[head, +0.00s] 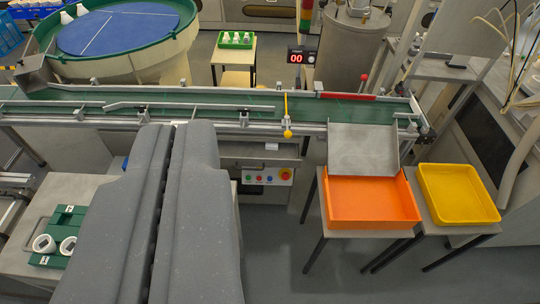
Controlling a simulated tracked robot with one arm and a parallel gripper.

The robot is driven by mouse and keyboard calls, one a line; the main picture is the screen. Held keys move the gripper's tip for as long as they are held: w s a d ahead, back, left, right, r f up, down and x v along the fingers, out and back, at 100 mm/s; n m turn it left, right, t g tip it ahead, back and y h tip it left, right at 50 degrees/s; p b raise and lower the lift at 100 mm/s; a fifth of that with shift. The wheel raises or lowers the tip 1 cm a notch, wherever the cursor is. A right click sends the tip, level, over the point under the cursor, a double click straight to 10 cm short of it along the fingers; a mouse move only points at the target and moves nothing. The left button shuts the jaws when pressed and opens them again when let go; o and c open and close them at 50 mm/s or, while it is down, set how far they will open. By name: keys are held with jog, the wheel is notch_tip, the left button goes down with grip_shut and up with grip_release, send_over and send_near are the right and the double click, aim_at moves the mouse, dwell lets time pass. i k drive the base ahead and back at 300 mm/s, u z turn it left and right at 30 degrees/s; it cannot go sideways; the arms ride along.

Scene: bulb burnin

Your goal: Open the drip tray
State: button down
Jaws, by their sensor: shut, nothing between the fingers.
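My gripper (182,125) is large and dark grey in the foreground. Its two long fingers are shut side by side with only a thin dark seam, and nothing shows between them. Their tips end at the near edge of the green conveyor belt (230,100), as seen from above. No part is clearly recognisable as the drip tray. A grey panel (248,150) with a small white tag lies under the belt, right of the fingertips, above a control box (265,176) with coloured buttons. My fingers hide part of the area below the belt.
An orange bin (372,205) stands under a metal chute (362,150) at right, with a yellow tray (458,194) beside it. A yellow lever (287,115) rises at the belt's near rail. A grey table (70,190) with a green holder is at left. Floor is clear in the middle.

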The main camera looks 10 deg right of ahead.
aim_at(235, 154)
jog(key=z, duration=0.05)
jog(key=i, duration=1)
jog(key=u, duration=0.05)
